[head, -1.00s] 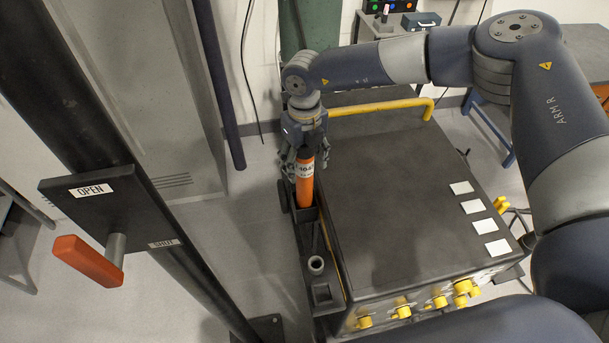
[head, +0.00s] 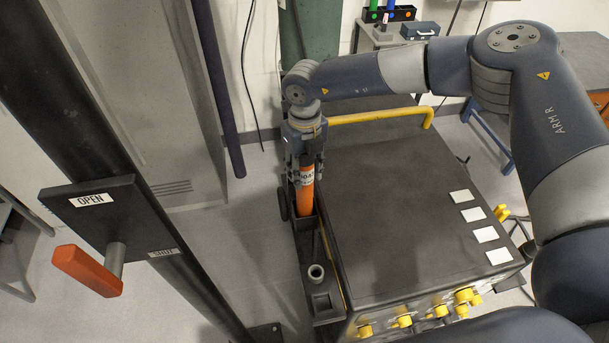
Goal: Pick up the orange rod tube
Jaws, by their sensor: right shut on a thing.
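The orange rod tube (head: 306,199) stands upright at the far part of a dark rack (head: 308,253) along the left side of the black cart. The fingers cover much of the tube's top. My left gripper is not in view.
The black cart (head: 390,220) has a yellow rail (head: 380,115) and white labels on top. A grey ring-shaped piece (head: 316,273) sits nearer in the rack. A dark post with an orange handle (head: 88,270) and OPEN plate stands at the left.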

